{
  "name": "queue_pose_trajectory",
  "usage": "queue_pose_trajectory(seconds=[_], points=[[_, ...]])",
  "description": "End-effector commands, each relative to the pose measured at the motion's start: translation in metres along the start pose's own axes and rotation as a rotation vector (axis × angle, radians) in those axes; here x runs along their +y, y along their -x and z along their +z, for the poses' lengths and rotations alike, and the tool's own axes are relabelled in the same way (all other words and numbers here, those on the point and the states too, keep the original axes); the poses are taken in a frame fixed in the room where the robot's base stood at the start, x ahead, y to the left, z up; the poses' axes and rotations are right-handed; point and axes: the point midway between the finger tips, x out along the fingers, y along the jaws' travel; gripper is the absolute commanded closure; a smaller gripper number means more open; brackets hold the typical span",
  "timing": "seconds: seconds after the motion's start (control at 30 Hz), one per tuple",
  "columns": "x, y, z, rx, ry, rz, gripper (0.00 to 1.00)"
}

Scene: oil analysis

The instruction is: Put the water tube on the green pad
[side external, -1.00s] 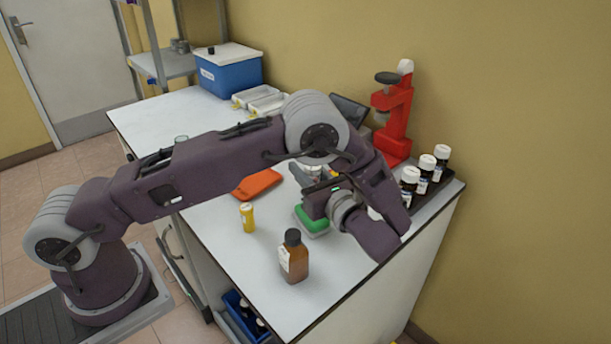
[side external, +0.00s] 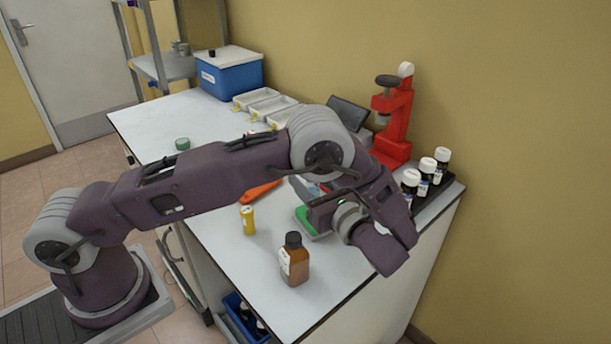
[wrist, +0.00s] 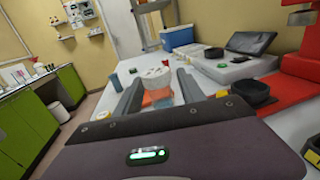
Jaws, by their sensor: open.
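The green pad (side external: 304,222) lies on the white bench, partly hidden by my gripper in the side view. My gripper (wrist: 159,84) is open, with its two fingers pointing away across the bench in the wrist view. A white round piece (wrist: 155,77) shows between and beyond the fingers, above an orange patch (wrist: 158,98). I cannot tell whether the fingers touch it. In the side view the fingertips are hidden behind my arm. I cannot clearly identify the water tube in either view.
A yellow vial (side external: 248,220) and a brown bottle (side external: 294,260) stand near the front. An orange item (side external: 262,190) lies behind my arm. A red stand (side external: 393,125) and several dark bottles (side external: 427,172) are at the right. White trays (side external: 262,101) and a blue box (side external: 229,72) stand at the back.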

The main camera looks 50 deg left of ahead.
Motion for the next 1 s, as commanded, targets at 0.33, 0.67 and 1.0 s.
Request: queue_pose_trajectory(seconds=[0.33,0.67,1.0], points=[[0.000,0.087,0.000,-0.001,0.002,-0.003,0.53],[0.001,0.099,0.004,0.014,0.007,0.009,0.53],[0.090,0.030,0.116,0.664,0.494,0.416,0.53]])
